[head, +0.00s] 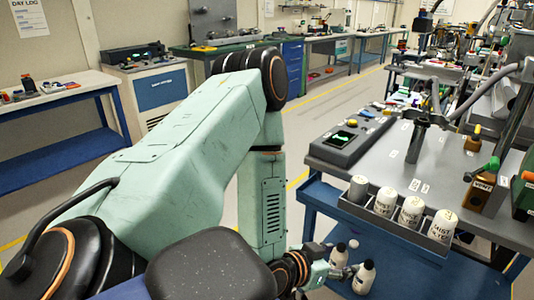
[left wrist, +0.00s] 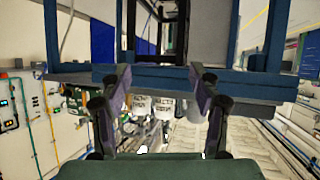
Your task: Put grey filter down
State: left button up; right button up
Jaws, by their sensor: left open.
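A row of upright canisters stands in a dark rack (head: 398,224) at the near edge of the grey bench. The leftmost, a plain greyish canister (head: 358,188), looks like the grey filter. Beside it stand white labelled filters (head: 411,211). My left gripper (head: 346,271) is low, below the rack, beside the bench's left end. In the left wrist view its two fingers (left wrist: 160,78) are spread apart with nothing held between them. White cylinders (left wrist: 162,108) show beyond them, too small to identify surely. My right gripper is in neither view.
Small white dark-topped bottles (head: 363,278) show close by my left gripper. The grey bench (head: 455,165) carries a black device (head: 352,138) and clamps. The floor (head: 330,95) left of the bench is open.

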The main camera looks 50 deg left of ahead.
pick_arm(q)
jog(key=s+d+f+g, duration=0.5)
jog(key=s+f+g, duration=0.1)
jog(key=s+f, duration=0.3)
jog(key=s+f+g, duration=0.2)
jog(key=s+g, duration=0.1)
jog(key=s, duration=0.5)
jog(key=s+f+g, duration=0.2)
jog(key=s+g, duration=0.1)
jog(key=s, duration=0.5)
jog(key=shift+d+f+g+y, duration=0.2)
jog(key=shift+f+g+y, duration=0.1)
jog(key=shift+y, duration=0.1)
